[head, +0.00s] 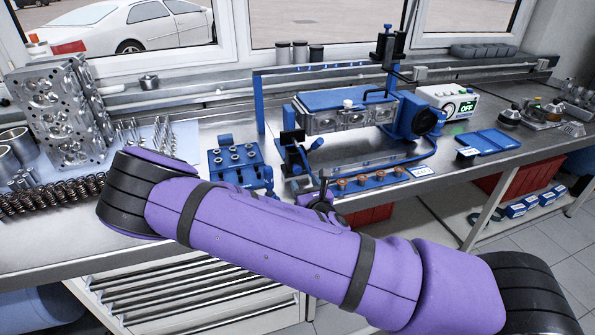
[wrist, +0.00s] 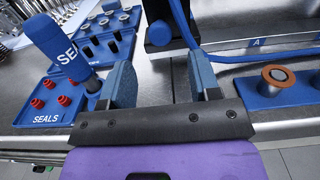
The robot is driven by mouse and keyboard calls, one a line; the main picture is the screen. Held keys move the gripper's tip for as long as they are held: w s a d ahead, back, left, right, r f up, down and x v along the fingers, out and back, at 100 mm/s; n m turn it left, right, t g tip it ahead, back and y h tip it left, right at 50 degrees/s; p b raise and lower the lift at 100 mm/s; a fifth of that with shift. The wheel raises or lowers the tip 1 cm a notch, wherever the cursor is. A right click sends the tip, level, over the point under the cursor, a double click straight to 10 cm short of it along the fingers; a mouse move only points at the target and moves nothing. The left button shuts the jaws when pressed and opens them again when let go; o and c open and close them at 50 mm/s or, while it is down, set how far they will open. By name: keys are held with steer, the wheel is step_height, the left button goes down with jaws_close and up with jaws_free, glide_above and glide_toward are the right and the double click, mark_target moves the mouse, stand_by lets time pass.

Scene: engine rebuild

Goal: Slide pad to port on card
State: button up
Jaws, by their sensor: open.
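My gripper (wrist: 163,80) is open in the wrist view, with two blue fingers apart and nothing held between them. In the head view, a row of copper-topped pieces (head: 361,181) sits on a blue strip at the bench front. A small white card (head: 421,171) lies at the strip's right end; its print is too small to read. I cannot tell which port is meant.
A blue-handled tool (wrist: 55,48) stands close left of the fingers, beside a SEALS tray (wrist: 35,118) with red seals. A blue fixture (head: 345,110) stands behind the strip. A control box (head: 447,101) reads OFF. My purple arm covers part of the bench front.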

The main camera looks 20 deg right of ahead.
mark_target(298, 172)
steer(key=w, duration=0.7)
steer(key=shift+w, duration=0.2)
jaws_close()
steer(key=shift+d, duration=2.4)
jaws_free()
